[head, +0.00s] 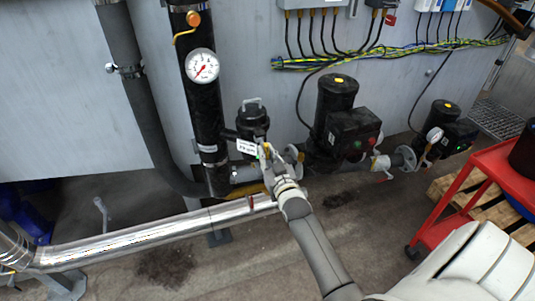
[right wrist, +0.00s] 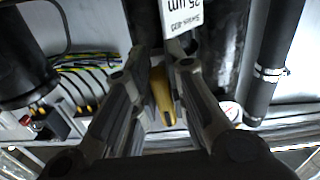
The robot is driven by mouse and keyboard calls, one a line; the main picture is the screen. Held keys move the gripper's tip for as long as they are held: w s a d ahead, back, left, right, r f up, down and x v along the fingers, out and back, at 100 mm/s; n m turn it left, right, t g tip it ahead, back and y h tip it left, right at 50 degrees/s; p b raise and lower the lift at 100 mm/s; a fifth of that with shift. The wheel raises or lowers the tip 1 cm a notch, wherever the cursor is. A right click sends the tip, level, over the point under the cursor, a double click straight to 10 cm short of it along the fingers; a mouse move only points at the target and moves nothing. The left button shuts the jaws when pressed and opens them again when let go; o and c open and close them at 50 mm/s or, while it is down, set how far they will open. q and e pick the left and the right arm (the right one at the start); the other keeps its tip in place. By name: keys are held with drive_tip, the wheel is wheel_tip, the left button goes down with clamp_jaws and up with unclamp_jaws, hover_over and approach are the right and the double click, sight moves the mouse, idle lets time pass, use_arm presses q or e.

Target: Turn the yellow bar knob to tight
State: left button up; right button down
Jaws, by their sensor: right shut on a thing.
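The yellow bar knob (right wrist: 162,95) shows in the right wrist view between the two fingers of my right gripper (right wrist: 165,75). The fingers are closed about its sides, and its rounded end sticks out below them. In the head view my right gripper (head: 266,155) is at the pipework, just below the black filter housing (head: 252,120) and its white tag (head: 246,147). There the gripper hides most of the knob, so its angle is hard to tell. My left gripper is in neither view.
A pressure gauge (head: 202,66) and an orange lever (head: 186,34) sit on the black upright pipe. Black pumps (head: 335,95) stand right of the gripper. A silver pipe (head: 130,238) runs below left. A red cart (head: 490,185) stands at right.

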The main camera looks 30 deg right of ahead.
drive_tip(key=shift+f, duration=0.1)
idle(0.4)
drive_tip(key=c, duration=1.5)
unclamp_jaws()
drive_tip(key=v, duration=1.2)
